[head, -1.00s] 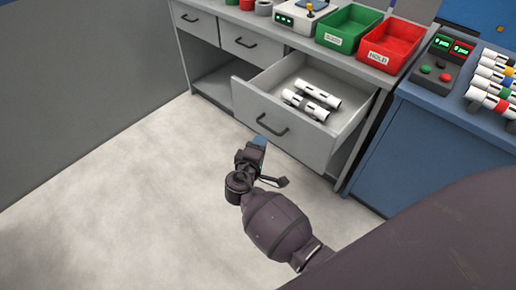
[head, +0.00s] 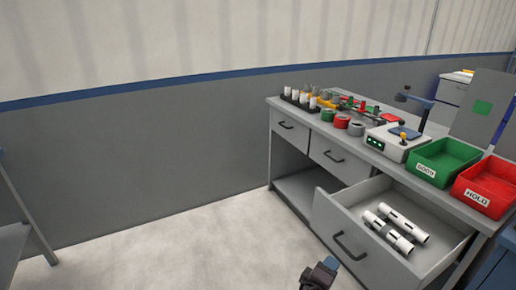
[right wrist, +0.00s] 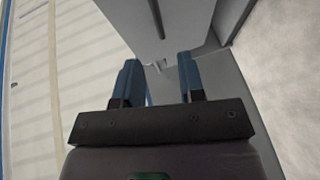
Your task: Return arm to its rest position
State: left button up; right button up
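My right gripper (head: 326,270) shows at the bottom edge of the head view, in front of the open drawer and apart from it. In the right wrist view its two blue fingers (right wrist: 158,84) stand apart with nothing between them. The grey drawer front (right wrist: 150,25) lies beyond the fingers in that view. My left gripper is in neither view. Most of my right arm is out of the head view.
The open drawer (head: 352,237) juts from the grey workbench (head: 285,153) and holds white pipes (head: 390,233). A green bin (head: 445,158) and a red HOLD bin (head: 487,186) stand on top. Floor at left front (head: 190,255) is clear.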

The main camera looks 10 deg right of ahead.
jog(key=w+a+r+m+t+y, duration=0.1)
jog(key=w+a+y, duration=0.1)
jog(key=a+y, duration=0.3)
jog(key=s+d+r+m+t+y+p, duration=0.1)
jog(key=s+r+m+y+p, duration=0.1)
jog(key=s+y, duration=0.45)
pick_arm(q)
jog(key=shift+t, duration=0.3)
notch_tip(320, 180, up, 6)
jog(key=p, duration=0.4)
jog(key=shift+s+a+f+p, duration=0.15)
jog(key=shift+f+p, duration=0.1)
jog(key=shift+p, duration=0.05)
pick_arm(e)
jog(key=s+d+m+g, duration=0.1)
jog(key=s+d+m, duration=0.1)
jog(key=s, duration=1.1)
jog(key=s+d+f+m+g, duration=0.1)
jog(key=s+d, duration=0.3)
jog(key=s, duration=0.8)
jog(key=shift+s+m, duration=0.35)
jog(key=shift+m, duration=0.05)
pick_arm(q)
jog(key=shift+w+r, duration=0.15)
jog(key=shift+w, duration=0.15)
pick_arm(e)
jog(key=shift+f, duration=0.1)
